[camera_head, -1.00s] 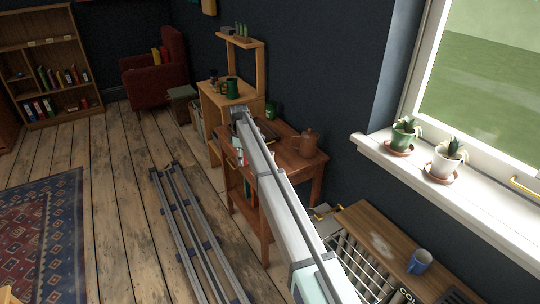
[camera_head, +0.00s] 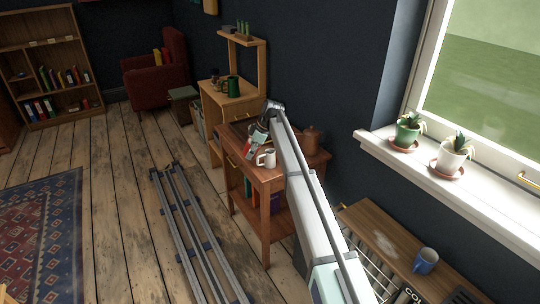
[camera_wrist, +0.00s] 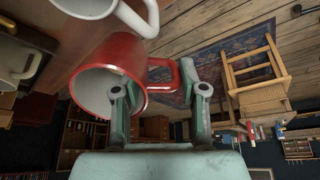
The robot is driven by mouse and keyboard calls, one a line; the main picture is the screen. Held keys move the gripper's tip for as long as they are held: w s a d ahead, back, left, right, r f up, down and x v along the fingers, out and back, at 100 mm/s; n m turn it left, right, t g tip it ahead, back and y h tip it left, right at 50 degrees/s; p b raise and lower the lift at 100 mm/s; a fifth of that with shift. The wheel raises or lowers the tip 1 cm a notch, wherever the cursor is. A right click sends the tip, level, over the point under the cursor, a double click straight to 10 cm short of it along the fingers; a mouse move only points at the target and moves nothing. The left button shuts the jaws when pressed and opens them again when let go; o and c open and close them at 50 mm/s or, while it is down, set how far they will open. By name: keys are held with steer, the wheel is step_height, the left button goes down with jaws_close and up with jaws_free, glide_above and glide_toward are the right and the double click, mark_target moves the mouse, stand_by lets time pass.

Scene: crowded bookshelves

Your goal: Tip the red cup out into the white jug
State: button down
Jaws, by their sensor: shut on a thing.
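The red cup (camera_wrist: 112,55) with a pale inside is at my gripper (camera_wrist: 160,90) in the wrist view. The fingers are shut at its handle side, and its mouth faces the camera. How far it is tilted I cannot tell. The white jug (camera_head: 266,158) stands on the small wooden table in the head view, just below and right of my gripper (camera_head: 256,138). In the wrist view a large white vessel with a handle (camera_wrist: 88,6), apparently the jug, is close beside the red cup. The cup's contents are not visible.
The table (camera_head: 262,173) also holds a brown pot (camera_head: 312,138), partly behind my arm. Another white vessel (camera_wrist: 14,62) shows at the left edge of the wrist view. A wooden desk with green mugs (camera_head: 233,86) stands behind.

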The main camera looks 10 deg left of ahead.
steer(key=shift+d+r+y+b, duration=0.45)
steer(key=shift+d+r+y, duration=0.1)
steer(key=shift+y, duration=0.65)
steer(key=shift+d+r+y+b, duration=0.45)
steer(key=shift+d+y, duration=0.1)
steer(key=shift+y, duration=0.65)
steer(key=shift+d+r+y+b, duration=0.45)
steer(key=shift+d+r+y, duration=0.1)
steer(key=shift+y, duration=0.65)
steer(key=shift+y, duration=0.3)
steer(key=shift+d+f+y, duration=0.2)
steer(key=shift+f+y, duration=0.3)
steer(key=shift+y, duration=0.3)
steer(key=shift+d+r+y, duration=0.15)
steer(key=shift+d+y, duration=0.25)
steer(key=shift+y, duration=0.5)
steer(key=shift+d+y+b, duration=0.2)
steer(key=shift+y+b, duration=0.6)
steer(key=shift+b, duration=1.35)
steer(key=shift+r+y+b, duration=0.3)
steer(key=shift+r+b, duration=0.1)
steer(key=shift+b, duration=0.15)
